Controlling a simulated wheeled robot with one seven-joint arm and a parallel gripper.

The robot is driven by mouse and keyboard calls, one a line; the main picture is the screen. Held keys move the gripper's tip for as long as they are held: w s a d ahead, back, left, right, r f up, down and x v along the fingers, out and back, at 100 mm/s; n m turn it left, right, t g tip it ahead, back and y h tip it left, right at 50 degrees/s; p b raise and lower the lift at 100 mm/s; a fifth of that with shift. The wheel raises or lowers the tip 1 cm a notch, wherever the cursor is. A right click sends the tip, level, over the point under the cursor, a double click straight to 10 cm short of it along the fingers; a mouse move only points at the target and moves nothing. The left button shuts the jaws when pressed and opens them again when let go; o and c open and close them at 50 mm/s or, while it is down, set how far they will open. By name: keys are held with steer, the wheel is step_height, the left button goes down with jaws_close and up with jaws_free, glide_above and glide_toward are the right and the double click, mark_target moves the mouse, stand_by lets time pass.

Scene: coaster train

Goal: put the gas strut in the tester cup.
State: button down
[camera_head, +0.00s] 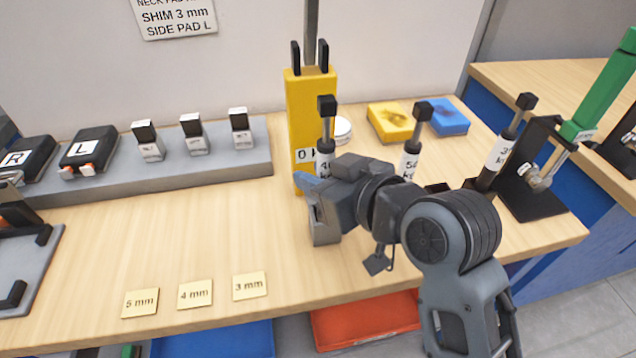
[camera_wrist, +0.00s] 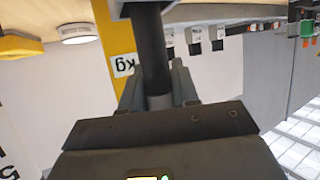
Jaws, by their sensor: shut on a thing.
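My gripper (camera_head: 315,192) is shut on a dark gas strut in front of the yellow tester column (camera_head: 306,95). The strut (camera_head: 327,106) has a black square end on top and a white label, partly hidden by my gripper. In the wrist view its dark rod (camera_wrist: 151,45) runs between the two fingers (camera_wrist: 157,88), and the yellow column (camera_wrist: 112,35) is close behind. The tester's cup cannot be made out; the column's foot is hidden behind my gripper. Two more labelled struts stand to the right, one behind my wrist (camera_head: 411,160) and one farther right (camera_head: 502,148).
A white round thing (camera_head: 342,128) is beside the column. Yellow (camera_head: 391,122) and blue (camera_head: 449,117) pads lie behind. A grey rail (camera_head: 220,166) with small blocks is at left. Three shim cards, including 4 mm (camera_head: 195,294), lie near the front edge; bench space between is clear.

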steer(key=shift+f, duration=0.85)
steer(key=shift+f, duration=0.2)
steer(key=c, duration=0.8)
jaws_free()
steer(key=shift+c, duration=0.2)
